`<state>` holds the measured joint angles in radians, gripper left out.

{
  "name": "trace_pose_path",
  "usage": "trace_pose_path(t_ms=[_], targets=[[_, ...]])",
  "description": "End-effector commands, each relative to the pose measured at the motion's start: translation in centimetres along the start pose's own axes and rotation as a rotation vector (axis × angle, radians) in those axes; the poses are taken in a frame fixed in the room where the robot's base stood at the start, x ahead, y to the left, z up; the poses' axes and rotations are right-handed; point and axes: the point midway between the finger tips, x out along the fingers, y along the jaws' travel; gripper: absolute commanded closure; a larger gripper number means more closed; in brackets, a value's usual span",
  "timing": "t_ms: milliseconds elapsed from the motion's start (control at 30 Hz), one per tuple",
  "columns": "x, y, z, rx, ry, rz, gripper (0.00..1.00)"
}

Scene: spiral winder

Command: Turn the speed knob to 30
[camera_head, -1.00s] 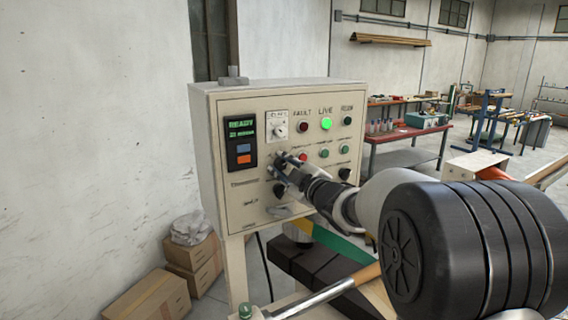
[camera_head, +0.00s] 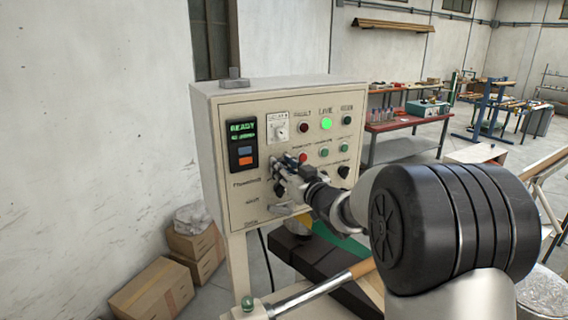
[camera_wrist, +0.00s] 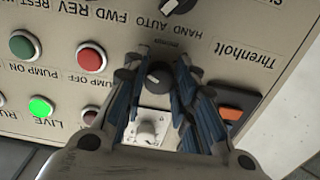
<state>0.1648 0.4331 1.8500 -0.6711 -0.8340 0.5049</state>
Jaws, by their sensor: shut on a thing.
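A beige control panel (camera_head: 233,205) stands in front of me. My gripper (camera_head: 281,165) is at its face, below a small white scale plate with a silver-grey knob (camera_head: 281,131). In the wrist view, which shows the panel upside down, my gripper (camera_wrist: 158,68) has a finger on each side of a round black knob (camera_wrist: 159,74) and is shut on it. The silver-grey knob (camera_wrist: 147,130) on its white plate shows between the finger links. I cannot read either knob's scale or tell from the labels which is the speed knob.
A display (camera_head: 242,130) reads READY in green; its second line is unreadable. A green LIVE lamp (camera_head: 326,124) is lit. Several buttons and another black knob (camera_head: 344,171) sit to the right. Cardboard boxes (camera_head: 153,290) lie on the floor at left. A red-topped bench (camera_head: 409,124) stands behind.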

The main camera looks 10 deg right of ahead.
Motion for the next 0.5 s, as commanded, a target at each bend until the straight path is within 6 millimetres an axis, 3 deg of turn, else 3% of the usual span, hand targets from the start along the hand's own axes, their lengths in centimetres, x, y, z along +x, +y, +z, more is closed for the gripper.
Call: trace_pose_path(t_ms=[500], targets=[[0.01, -0.06, -0.12, 0.299, 0.001, 0.000, 0.98]])
